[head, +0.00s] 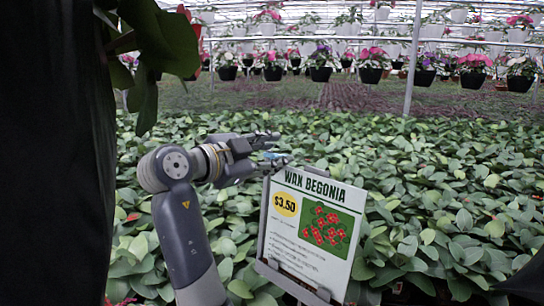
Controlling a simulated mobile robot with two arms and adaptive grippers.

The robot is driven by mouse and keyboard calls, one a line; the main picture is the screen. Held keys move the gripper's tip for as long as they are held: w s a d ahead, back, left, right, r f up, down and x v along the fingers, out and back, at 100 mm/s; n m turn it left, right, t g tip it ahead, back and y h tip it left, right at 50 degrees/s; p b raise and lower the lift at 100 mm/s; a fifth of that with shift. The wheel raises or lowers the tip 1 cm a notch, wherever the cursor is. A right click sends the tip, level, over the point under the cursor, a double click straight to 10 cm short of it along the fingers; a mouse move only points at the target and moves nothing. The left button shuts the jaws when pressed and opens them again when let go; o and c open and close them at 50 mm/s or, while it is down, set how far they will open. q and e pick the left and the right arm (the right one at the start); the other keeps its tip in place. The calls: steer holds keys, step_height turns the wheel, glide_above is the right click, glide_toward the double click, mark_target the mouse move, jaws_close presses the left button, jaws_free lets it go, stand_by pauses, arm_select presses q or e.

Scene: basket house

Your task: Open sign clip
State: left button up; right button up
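A white sign (290,248) reading "WAX BEGONIA" with a yellow $3.50 price spot and a picture of red flowers stands upright, slightly tilted, in the lower middle of the head view. It sits in a grey metal holder (262,226) with a ledge along the bottom. A small blue piece shows by the lower finger. The clip itself is too small to make out, and I cannot tell whether the gripper touches it.
Dense green leafy plants (440,205) surround the sign and fill the bed. A large dark shape blocks the left side, with big leaves (165,35) hanging at top left. Hanging flower pots (371,75) and a metal post (412,60) are farther back.

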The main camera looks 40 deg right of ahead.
steer(key=w+r+p, duration=0.2)
steer(key=w, duration=0.1)
steer(key=shift+w+a+r, duration=0.1)
steer(key=shift+a+r, duration=0.1)
steer(key=shift+r, duration=0.2)
steer(key=shift+f, duration=0.1)
steer(key=f+b+v, duration=0.1)
steer(key=v, duration=0.6)
steer(key=shift+s+r+b, duration=0.25)
steer(key=shift+r+b, duration=0.15)
